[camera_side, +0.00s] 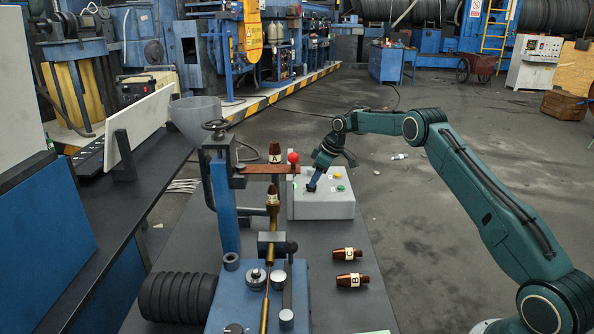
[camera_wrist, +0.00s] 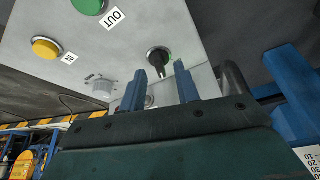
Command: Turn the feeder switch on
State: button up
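A pale grey control box (camera_side: 325,207) stands on the dark table. A black switch knob in a round collar (camera_wrist: 158,57) shows on its face in the wrist view, with green beside it. My gripper (camera_side: 311,186) reaches down to the left part of the box top. In the wrist view its two blue fingers (camera_wrist: 160,72) are apart, one on each side of the knob. I cannot tell whether they touch it. The box also carries a green button (camera_wrist: 87,4) by an OUT label and a yellow button (camera_wrist: 46,48) by an IN label.
A red ball-topped lever (camera_side: 293,158) and a blue press with a funnel (camera_side: 196,118) stand left of the box. Copper nozzles B (camera_side: 351,280) and C (camera_side: 347,254) lie in front; nozzle A (camera_side: 275,153) stands behind. Table right of the nozzles is clear.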

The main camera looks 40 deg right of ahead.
jog(key=shift+w+a+f, duration=0.15)
jog(key=shift+w+f, duration=0.1)
jog(key=shift+f, duration=0.4)
grip_shut()
jog(key=shift+m, duration=0.3)
jog(key=shift+a+m+t+h, duration=0.1)
jog(key=shift+m+t+h, duration=0.3)
jog(key=shift+m, duration=0.9)
grip_release()
